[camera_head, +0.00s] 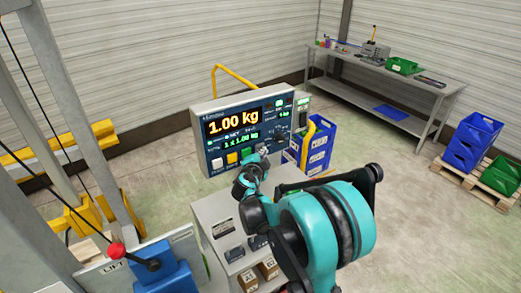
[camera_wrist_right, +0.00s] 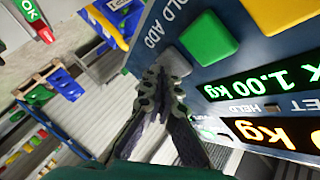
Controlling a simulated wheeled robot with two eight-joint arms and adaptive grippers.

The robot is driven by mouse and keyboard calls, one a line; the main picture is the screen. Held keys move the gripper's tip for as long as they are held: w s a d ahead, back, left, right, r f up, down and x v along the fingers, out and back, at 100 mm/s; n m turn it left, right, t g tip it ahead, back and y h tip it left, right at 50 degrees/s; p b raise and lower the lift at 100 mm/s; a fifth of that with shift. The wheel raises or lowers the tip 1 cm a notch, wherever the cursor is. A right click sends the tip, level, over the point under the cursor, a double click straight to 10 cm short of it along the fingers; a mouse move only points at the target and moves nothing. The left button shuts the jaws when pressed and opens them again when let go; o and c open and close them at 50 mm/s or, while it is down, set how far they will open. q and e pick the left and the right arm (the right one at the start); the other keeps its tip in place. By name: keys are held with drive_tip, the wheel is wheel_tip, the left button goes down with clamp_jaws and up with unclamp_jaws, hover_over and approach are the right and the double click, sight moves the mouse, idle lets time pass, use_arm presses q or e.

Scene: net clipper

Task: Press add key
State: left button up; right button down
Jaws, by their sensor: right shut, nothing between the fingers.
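The scale console (camera_head: 208,142) stands upright on a grey cabinet. Its big display (camera_head: 232,122) reads 1.00 kg, and a smaller green line below reads 1 x 1.00 kg. Along its lower edge are a white, a yellow and a green key (camera_head: 246,153). The grey add key (camera_wrist_right: 183,62) is next to the green one, with the ADD label beside it in the right wrist view. My right gripper (camera_head: 261,154) is shut and empty, its fingertips (camera_wrist_right: 168,68) at the add key and partly covering it. Whether they touch it I cannot tell. My left gripper is out of view.
A dark knob (camera_head: 281,131) is on the console, right of the display. Blue crates (camera_head: 319,143) stand behind it. A lift frame with a red-knobbed lever (camera_head: 117,251) is at left. A workbench (camera_head: 390,75) and a pallet with crates (camera_head: 480,181) stand at the right.

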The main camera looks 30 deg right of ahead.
drive_tip(key=shift+s, duration=0.65)
drive_tip(key=shift+s+d, duration=0.15)
drive_tip(key=shift+s, duration=1.1)
drive_tip(key=shift+s+d, duration=0.1)
drive_tip(key=shift+s, duration=1.15)
drive_tip(key=s+a+f+n+g+y+b, duration=0.1)
drive_tip(key=s+a+f+n+y+b, duration=0.2)
drive_tip(key=s+a+f+n, duration=0.2)
drive_tip(key=s+a+f+n+g+y+b, duration=0.2)
drive_tip(key=s+a+n, duration=0.6)
drive_tip(key=s, duration=0.4)
drive_tip(key=s+a+f+n+g+y+b, duration=0.1)
drive_tip(key=s+a+f+n+y+b, duration=0.3)
drive_tip(key=s+a+f+n+b, duration=0.2)
drive_tip(key=s+a+f, duration=0.2)
drive_tip(key=s+f, duration=0.1)
drive_tip(key=shift+s+n+g+y, duration=0.25)
drive_tip(key=shift+n+g+y, duration=0.05)
drive_tip(key=shift+g+y, duration=0.1)
